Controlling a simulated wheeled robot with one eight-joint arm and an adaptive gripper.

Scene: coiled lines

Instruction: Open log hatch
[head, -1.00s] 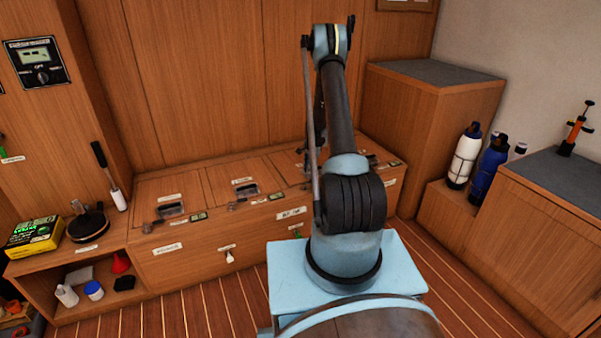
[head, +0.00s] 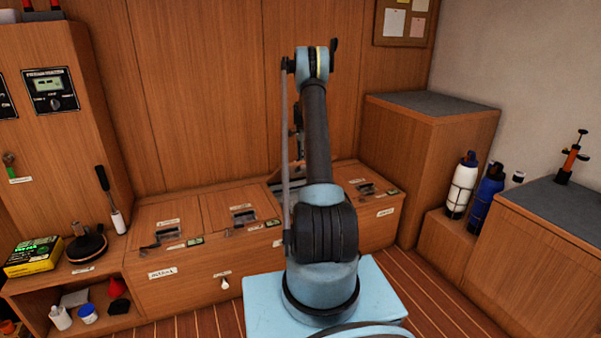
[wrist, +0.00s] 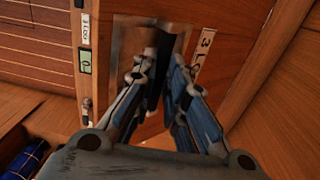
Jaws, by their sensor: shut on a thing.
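The log hatch (wrist: 128,70) is a wooden lid with a white label that seems to read LOG, seen close up in the wrist view. My gripper (wrist: 163,62) is over it, its fingers closed around a dark handle (wrist: 153,75) on the lid. The fingers hide most of the handle. In the head view my arm covers most of this hatch and the fingertips, so I cannot tell how far the lid is raised.
A tall grey-topped cabinet (head: 410,150) stands right of the bench. Bottles (head: 462,185) stand beyond it. A yellow box (head: 34,257) lies at the left.

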